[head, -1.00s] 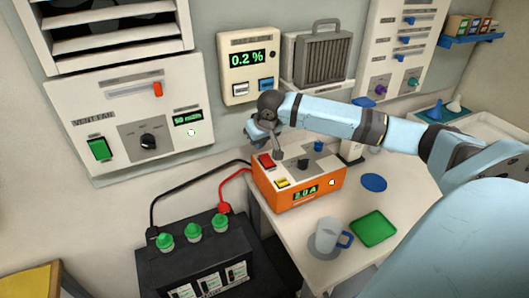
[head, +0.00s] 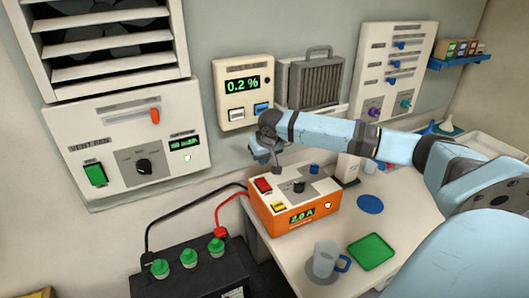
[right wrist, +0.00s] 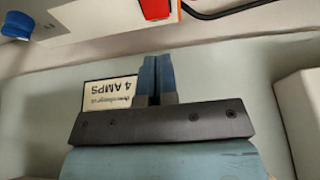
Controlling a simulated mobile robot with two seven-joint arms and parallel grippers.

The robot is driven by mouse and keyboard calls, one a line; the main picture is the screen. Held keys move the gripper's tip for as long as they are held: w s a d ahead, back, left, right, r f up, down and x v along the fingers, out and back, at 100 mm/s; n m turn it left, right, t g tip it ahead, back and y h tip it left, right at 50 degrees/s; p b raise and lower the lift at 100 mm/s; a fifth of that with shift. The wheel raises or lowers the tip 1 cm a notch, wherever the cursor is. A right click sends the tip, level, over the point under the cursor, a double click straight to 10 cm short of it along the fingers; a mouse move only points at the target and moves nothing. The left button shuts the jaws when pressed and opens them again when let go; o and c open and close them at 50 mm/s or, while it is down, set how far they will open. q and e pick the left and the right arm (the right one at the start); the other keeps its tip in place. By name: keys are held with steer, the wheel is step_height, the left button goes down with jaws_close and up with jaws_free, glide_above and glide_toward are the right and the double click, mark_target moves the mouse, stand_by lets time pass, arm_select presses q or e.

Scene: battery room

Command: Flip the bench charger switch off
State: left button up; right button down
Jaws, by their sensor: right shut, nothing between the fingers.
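The bench charger is an orange box (head: 290,218) with a pale top on the white bench. A red rocker switch (head: 263,185) sits at the top's left, beside a yellow button (head: 278,207), a dark knob (head: 299,187) and a blue knob (head: 314,169). Its green display (head: 302,215) is lit and seems to read 2.0 A. My right gripper (head: 276,170) is shut and empty, just behind and right of the red switch; contact cannot be told. In the right wrist view the shut fingers (right wrist: 156,75) stand below the red switch (right wrist: 155,8). My left gripper is out of view.
A black battery case (head: 205,272) with green caps stands left of the bench, joined to the charger by red and black cables. A mug (head: 323,262), green tray (head: 371,251) and blue disc (head: 370,204) lie right. A 4 AMPS card (right wrist: 108,93) shows near the fingers.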

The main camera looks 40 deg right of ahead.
mark_target(259, 179)
steer(key=x, duration=0.5)
steer(key=p+x, duration=0.1)
steer(key=x, duration=0.2)
steer(key=shift+s+a+f, duration=0.1)
steer(key=shift+s+f, duration=0.15)
steer(key=shift+s, duration=0.05)
steer(key=shift+f, duration=0.1)
